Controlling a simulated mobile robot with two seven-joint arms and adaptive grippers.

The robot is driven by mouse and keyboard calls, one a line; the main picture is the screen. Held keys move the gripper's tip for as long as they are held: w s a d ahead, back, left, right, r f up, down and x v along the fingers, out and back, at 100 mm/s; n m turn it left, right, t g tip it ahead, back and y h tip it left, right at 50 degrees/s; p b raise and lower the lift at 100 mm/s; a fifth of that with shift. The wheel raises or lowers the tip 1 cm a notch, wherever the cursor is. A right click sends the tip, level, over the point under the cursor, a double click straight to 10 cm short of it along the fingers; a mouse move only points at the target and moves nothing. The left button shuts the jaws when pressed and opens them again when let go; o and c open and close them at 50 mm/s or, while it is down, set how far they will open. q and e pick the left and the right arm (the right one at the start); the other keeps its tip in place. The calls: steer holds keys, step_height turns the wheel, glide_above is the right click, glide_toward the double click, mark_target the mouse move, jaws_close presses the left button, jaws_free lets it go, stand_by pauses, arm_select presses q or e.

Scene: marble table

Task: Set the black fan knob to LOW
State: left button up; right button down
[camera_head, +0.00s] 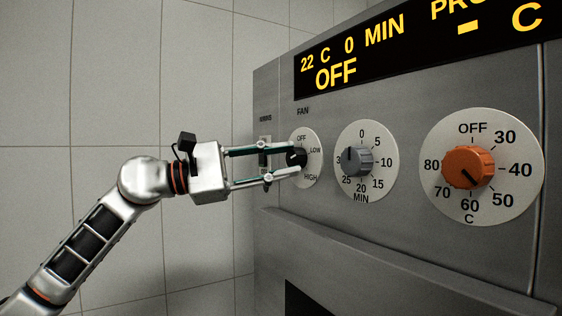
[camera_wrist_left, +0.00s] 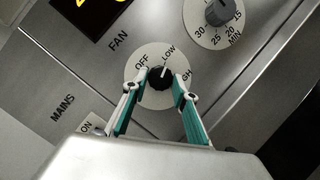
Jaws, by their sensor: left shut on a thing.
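The black fan knob (camera_head: 299,158) sits in the middle of a white round dial marked OFF, LOW and HIGH on the grey panel. It also shows in the left wrist view (camera_wrist_left: 160,79). There its white pointer line points up, towards the LOW label. My left gripper (camera_head: 296,160) reaches in from the left and is shut on the knob. In the left wrist view its fingertips (camera_wrist_left: 161,77) lie on either side of the knob. In the head view the fingers partly cover the knob. My right gripper is in neither view.
A grey minute knob (camera_head: 358,161) and an orange temperature knob (camera_head: 468,167) lie to the right of the fan dial. A mains switch (camera_head: 264,152) is just left, behind my fingers. The display (camera_head: 415,45) above reads 22 C, 0 MIN and OFF.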

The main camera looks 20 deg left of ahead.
arm_select(q)
steer(key=o, duration=1.1)
steer(key=shift+a, duration=0.1)
steer(key=v, duration=1.2)
steer(key=shift+f, duration=0.1)
